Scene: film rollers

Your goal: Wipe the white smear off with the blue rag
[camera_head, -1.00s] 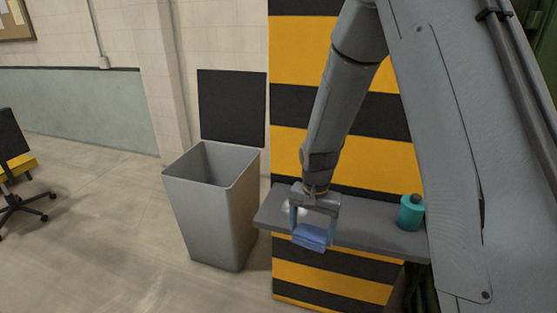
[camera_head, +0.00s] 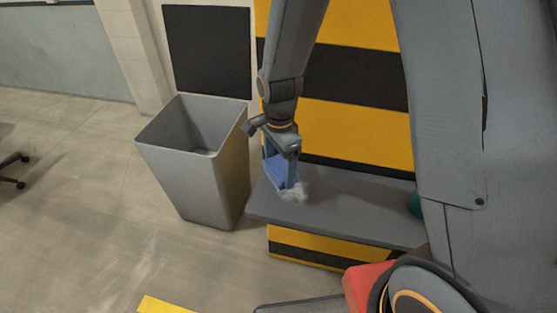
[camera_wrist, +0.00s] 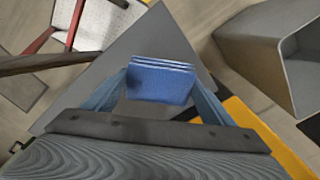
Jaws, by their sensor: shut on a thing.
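The blue rag (camera_head: 277,172) is folded and held between the fingers of my gripper (camera_head: 283,172) at the left end of the grey shelf (camera_head: 340,207). The rag also shows in the wrist view (camera_wrist: 160,80), between both fingers. My gripper is shut on it. The white smear (camera_head: 295,192) lies on the shelf top just right of and below the rag in the head view. The rag is close beside or over the smear's edge. I cannot tell whether it touches the surface. Part of the smear may be hidden behind the gripper.
An open grey bin (camera_head: 200,165) stands just left of the shelf. A teal bottle (camera_head: 415,204) on the shelf's right is mostly hidden by my arm. A yellow and black striped pillar (camera_head: 350,80) rises behind the shelf. The shelf's middle is clear.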

